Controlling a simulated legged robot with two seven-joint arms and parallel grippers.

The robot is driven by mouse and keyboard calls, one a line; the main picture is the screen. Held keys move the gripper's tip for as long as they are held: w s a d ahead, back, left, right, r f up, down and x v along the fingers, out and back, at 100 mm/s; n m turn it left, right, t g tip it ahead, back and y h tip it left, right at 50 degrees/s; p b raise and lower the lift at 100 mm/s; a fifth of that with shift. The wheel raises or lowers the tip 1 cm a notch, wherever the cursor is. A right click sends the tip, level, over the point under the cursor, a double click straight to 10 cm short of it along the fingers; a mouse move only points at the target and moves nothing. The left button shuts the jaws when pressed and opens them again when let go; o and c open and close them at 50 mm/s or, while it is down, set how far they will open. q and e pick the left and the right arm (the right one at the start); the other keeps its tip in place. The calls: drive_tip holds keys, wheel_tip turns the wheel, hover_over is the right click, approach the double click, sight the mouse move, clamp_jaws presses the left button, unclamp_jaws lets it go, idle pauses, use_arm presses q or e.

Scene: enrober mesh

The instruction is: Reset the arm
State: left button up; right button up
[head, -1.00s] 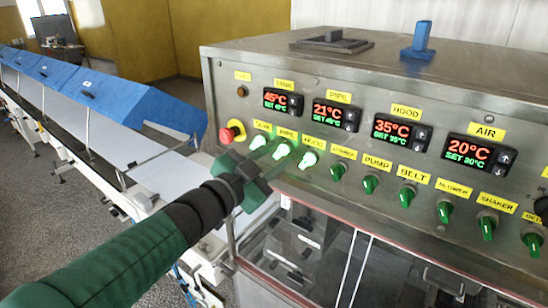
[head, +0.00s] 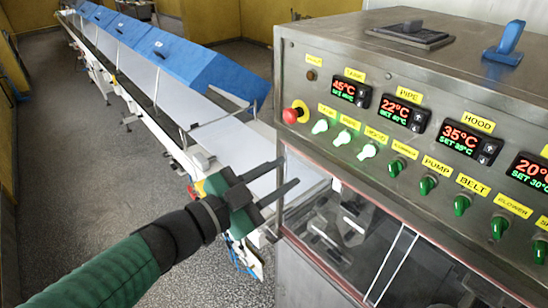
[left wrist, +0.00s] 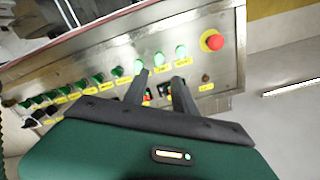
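My left arm comes in from the lower left of the head view. Its left gripper (head: 290,171) is empty, with its two dark fingers apart, in front of the left end of the control panel (head: 330,104) and below the red stop button (head: 290,116). In the left wrist view the fingers (left wrist: 159,79) also stand apart, with panel knobs and labels beyond them. Three lit whitish-green switches (head: 343,137) sit right of the red button. My right gripper is in neither view.
The steel machine (head: 380,45) fills the right, with several green knobs (head: 428,185) and lit displays (head: 402,110). A white conveyor (head: 235,145) with blue covers (head: 190,62) runs off to the back left. Speckled floor (head: 75,150) lies clear at left.

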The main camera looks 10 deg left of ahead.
use_arm(q)
drive_tip(key=shift+s+a, duration=0.25)
drive_tip(key=shift+s, duration=0.3)
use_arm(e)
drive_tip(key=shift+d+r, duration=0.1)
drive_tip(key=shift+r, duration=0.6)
